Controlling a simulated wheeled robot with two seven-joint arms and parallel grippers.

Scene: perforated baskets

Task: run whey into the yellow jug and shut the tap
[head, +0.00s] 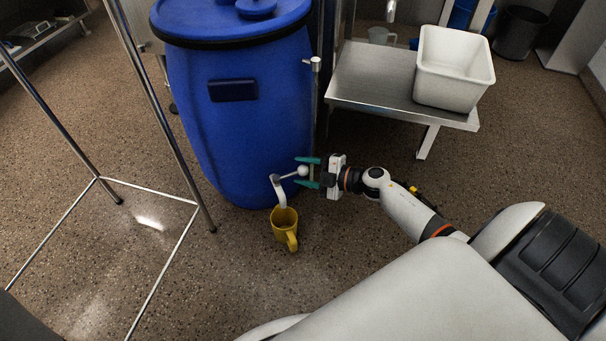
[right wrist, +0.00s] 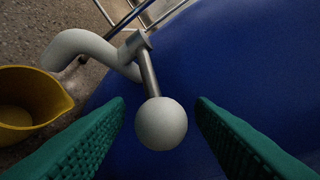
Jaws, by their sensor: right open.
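The blue barrel (head: 235,120) stands upright on the floor, with a tap (head: 277,187) low on its front. The tap has a pale curved spout (right wrist: 75,48) and a metal lever ending in a white ball knob (right wrist: 161,124). The yellow jug (head: 285,225) sits below the spout; in the right wrist view it is at the left edge (right wrist: 30,105), and no liquid stream shows. My right gripper (head: 308,172) is open, its green fingers on either side of the ball knob with gaps to both. My left gripper is not in view.
A metal bench (head: 375,80) with a white tub (head: 455,70) stands right of the barrel. A metal tube frame (head: 150,190) stands on the left. The speckled floor (head: 225,285) around the jug is clear.

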